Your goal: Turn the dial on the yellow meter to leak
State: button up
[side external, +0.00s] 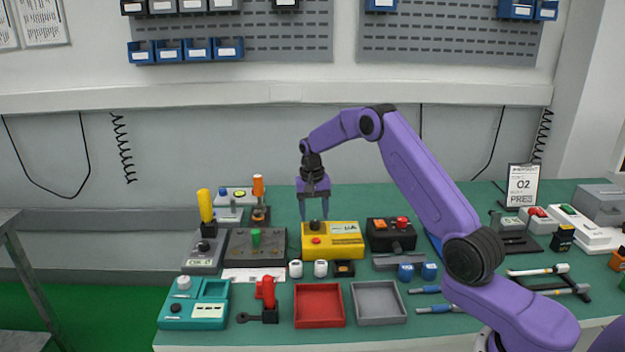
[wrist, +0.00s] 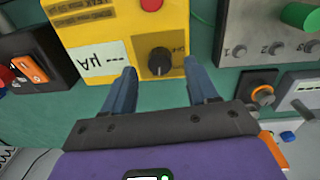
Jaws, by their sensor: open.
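The yellow meter (side external: 345,247) stands on the green bench and also fills the upper middle of the wrist view (wrist: 110,30). Its black dial (side external: 315,226) is on top at the left; in the wrist view the dial (wrist: 160,62) shows a pale pointer line. The lettering beside the dial is too small or cut off to read. My gripper (side external: 313,216) points down over the dial, open and empty. In the wrist view its two fingers (wrist: 160,70) lie either side of the dial; I cannot tell whether they touch it.
A red button (side external: 316,240) sits on the meter near the dial. A dark box with orange and red controls (side external: 390,235) stands close on the right. A grey panel with a green knob (side external: 256,250) stands close on the left. Red (side external: 320,322) and grey trays (side external: 380,318) lie in front.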

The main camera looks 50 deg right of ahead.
aim_at(311, 223)
notch_tip(311, 223, up, 15)
jog(key=shift+w+a, duration=0.2)
jog(key=shift+a, duration=0.05)
jog(key=shift+f, duration=0.1)
dwell(0.3)
jog(key=s+a+r+n, duration=0.1)
jog(key=s+a+n, duration=0.4)
jog(key=s+a, duration=0.45)
jog(key=s+a+r+n, duration=0.1)
jog(key=s+a+n, duration=0.5)
jog(key=a, duration=0.6)
jog(key=s+f+n, duration=0.2)
jog(key=s+n, duration=0.1)
jog(key=s, duration=0.6)
jog(key=s+d+f+n, duration=0.1)
jog(key=s+f+n, duration=0.1)
jog(key=s, duration=0.8)
jog(key=s+d+f+n, duration=0.1)
jog(key=s+f+n, duration=0.1)
jog(key=s+n, duration=0.3)
jog(key=s, duration=0.4)
jog(key=shift+s+d+t+y, duration=0.2)
jog(key=shift+d+t+y, duration=0.1)
jog(key=shift+y, duration=0.1)
